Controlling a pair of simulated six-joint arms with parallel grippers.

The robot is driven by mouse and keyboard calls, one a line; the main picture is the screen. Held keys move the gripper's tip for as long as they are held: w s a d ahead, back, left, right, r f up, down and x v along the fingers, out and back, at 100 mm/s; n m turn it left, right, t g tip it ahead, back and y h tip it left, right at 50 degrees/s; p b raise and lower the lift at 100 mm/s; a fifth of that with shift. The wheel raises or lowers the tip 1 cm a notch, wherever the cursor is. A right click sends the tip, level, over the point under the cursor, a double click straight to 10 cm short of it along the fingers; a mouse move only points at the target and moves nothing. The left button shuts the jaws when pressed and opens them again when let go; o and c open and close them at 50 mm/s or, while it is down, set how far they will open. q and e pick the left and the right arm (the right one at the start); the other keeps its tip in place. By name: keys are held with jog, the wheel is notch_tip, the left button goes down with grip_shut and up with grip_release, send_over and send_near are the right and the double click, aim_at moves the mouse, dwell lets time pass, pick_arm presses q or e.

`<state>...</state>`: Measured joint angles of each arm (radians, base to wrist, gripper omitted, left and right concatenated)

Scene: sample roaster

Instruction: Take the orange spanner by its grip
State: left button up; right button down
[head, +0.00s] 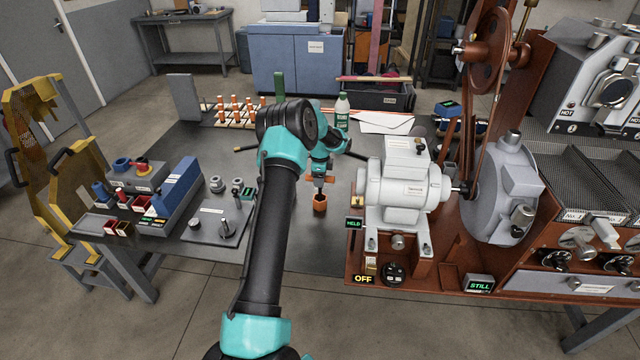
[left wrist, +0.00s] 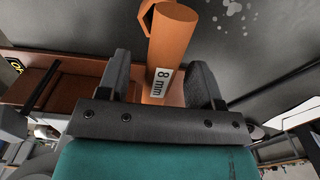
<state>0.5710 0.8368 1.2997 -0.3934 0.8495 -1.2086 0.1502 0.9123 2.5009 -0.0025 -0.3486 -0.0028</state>
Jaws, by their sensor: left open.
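The orange spanner (left wrist: 172,45) shows close up in the left wrist view, with a white "8 mm" label on its thick grip. In the head view a small orange part of it (head: 320,204) shows just below my left gripper (head: 319,188). My left gripper is open, and in the left wrist view its two fingers (left wrist: 160,84) stand on either side of the labelled grip. A gap shows on the left side; contact on the right cannot be told. The lower end of the grip is hidden behind the gripper body. My right gripper is not in view.
The white motor (head: 405,190) on its brown base stands close to the right of my left gripper. A grey plate with knobs (head: 212,222) and a blue block (head: 177,187) lie to the left. A green-white bottle (head: 342,108) stands behind.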

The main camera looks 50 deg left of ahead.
pick_arm(q)
jog(key=shift+f, duration=0.25)
dwell(0.5)
grip_shut()
dwell(0.5)
